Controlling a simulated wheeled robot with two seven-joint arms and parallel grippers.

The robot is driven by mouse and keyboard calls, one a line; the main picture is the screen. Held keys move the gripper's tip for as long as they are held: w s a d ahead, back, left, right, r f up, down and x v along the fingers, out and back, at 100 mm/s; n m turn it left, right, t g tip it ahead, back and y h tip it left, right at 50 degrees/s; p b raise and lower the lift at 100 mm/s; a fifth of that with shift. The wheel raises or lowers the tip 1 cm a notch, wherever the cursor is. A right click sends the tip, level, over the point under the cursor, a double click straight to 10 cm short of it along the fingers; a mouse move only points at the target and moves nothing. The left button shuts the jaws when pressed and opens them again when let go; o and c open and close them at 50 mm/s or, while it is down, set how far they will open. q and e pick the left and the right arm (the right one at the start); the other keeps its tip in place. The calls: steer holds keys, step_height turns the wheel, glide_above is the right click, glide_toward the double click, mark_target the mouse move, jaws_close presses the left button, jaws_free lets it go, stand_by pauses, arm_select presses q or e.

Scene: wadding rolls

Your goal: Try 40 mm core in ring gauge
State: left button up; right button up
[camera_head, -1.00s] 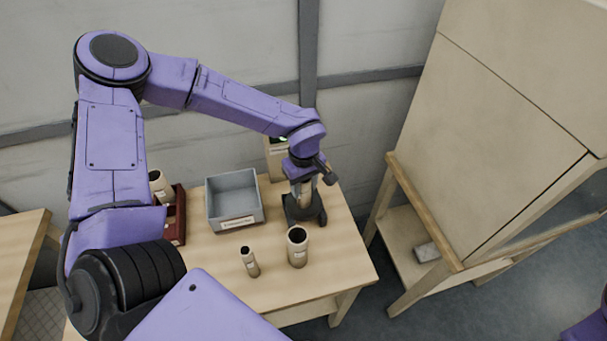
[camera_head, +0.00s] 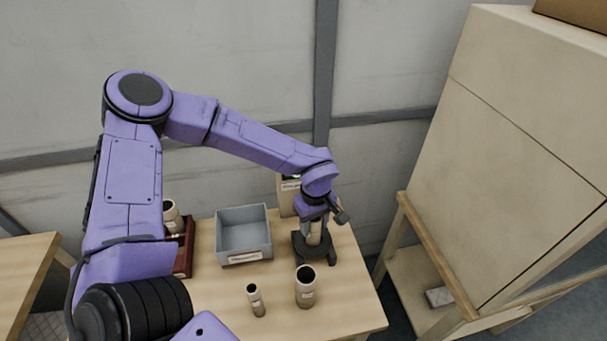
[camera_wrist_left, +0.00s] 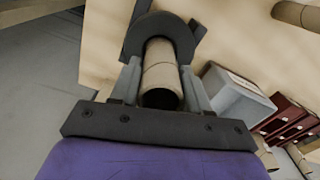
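My left gripper (camera_head: 315,214) is over the dark ring gauge (camera_head: 300,250) at the back right of the table. It is shut on a tan cardboard core (camera_head: 314,233), which stands upright between the fingers. In the left wrist view the fingers flank the core (camera_wrist_left: 160,72), its near open end faces the camera, and its far end lies over the middle of the dark ring (camera_wrist_left: 187,38). I cannot tell how far the core's lower end is inside the ring. My right gripper is not in view.
A narrow core (camera_head: 256,301) and a wider core (camera_head: 305,289) stand near the front of the table (camera_head: 352,290). A grey bin (camera_head: 262,254) stands left of the gauge, and a red-brown rack (camera_head: 186,250) with a pale roll (camera_head: 172,218) is farther left. A tan box (camera_head: 287,196) stands behind.

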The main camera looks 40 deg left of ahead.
arm_select(q)
steer(key=o, duration=0.3)
step_height(320, 180, up, 11)
steer(key=shift+f+b, duration=0.2)
steer(key=shift+b, duration=0.45)
